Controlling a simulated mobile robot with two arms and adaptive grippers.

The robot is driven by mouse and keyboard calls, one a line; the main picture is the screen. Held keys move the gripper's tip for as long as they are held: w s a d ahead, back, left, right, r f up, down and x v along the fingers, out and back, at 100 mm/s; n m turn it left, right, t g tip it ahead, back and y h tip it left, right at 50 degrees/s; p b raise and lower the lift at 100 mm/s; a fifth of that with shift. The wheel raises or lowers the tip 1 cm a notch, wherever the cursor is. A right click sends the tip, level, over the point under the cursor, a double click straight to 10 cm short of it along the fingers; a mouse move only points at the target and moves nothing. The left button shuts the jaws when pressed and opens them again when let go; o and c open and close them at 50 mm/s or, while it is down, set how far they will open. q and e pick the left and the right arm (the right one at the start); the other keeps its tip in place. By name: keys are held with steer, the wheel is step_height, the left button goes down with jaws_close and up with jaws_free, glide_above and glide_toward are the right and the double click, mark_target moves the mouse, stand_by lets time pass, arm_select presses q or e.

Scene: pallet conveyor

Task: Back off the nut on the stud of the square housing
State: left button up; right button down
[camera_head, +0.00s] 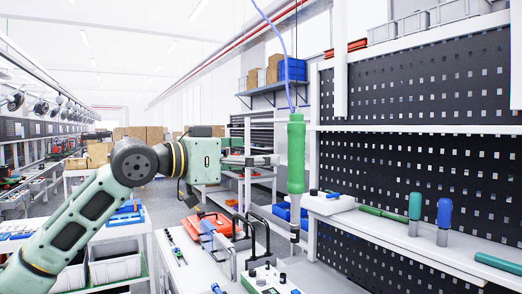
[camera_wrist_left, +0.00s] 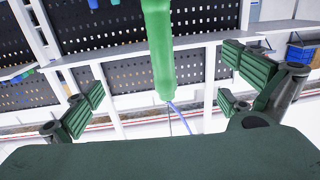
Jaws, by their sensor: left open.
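A green hanging tool (camera_head: 296,155) with a grey lower end hangs upright on a blue cable above the workbench. My left gripper (camera_head: 276,160) reaches it from the left, with its fingers level with the green body. In the left wrist view the green tool (camera_wrist_left: 158,45) appears between the two open, ribbed finger pads of my left gripper (camera_wrist_left: 165,92), with visible gaps on both sides. I cannot tell whether the tool is fully between the pads in depth. I cannot make out the square housing, its stud or the nut. My right gripper is not in view.
A shelf (camera_head: 400,232) at right holds a green-handled tool (camera_head: 415,205) and a blue-handled tool (camera_head: 444,212), before a black pegboard (camera_head: 430,165).

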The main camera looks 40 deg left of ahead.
mark_target(290, 146)
arm_select(q)
steer(key=p+x, duration=0.2)
steer(key=x, duration=0.1)
steer(key=r+p+x, duration=0.1)
steer(key=p+x, duration=0.2)
steer(key=x, duration=0.1)
steer(key=r+p+x, duration=0.1)
steer(key=p+x, duration=0.1)
steer(key=x, duration=0.1)
steer(key=shift+w+r, duration=0.1)
steer(key=shift+w, duration=0.2)
steer(key=shift+w+d+p, duration=0.15)
steer(key=shift+w+p, duration=0.4)
steer(key=shift+w, duration=0.15)
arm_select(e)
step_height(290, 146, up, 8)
arm_select(q)
steer(key=c, duration=1.3)
jaws_close()
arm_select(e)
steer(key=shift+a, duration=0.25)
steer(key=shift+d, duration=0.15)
